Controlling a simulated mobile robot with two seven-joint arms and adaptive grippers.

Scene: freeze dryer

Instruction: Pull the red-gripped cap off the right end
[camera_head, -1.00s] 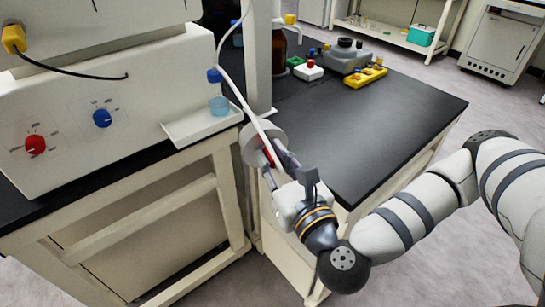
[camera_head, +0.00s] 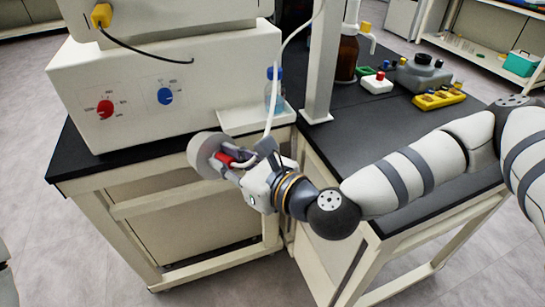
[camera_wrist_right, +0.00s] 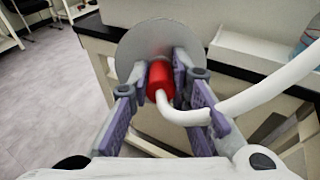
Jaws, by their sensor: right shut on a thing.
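The cap is a pale grey disc (camera_head: 203,155) with a red grip (camera_head: 224,158). My right gripper (camera_head: 232,162) is shut on the red grip and holds the cap in the air in front of the left bench. In the right wrist view the red grip (camera_wrist_right: 160,80) sits between the two fingers of my right gripper (camera_wrist_right: 160,84), with the disc (camera_wrist_right: 139,43) beyond it. A white hose (camera_wrist_right: 245,103) runs from the red grip off to the right. The end the cap belongs to does not show. My left gripper is out of view.
A white machine (camera_head: 170,85) with red and blue knobs stands on the left bench. A white tray (camera_head: 250,118) holds a blue-capped bottle (camera_head: 273,95). A pale post (camera_head: 321,65) rises behind. The dark right bench (camera_head: 390,125) is bare near its front.

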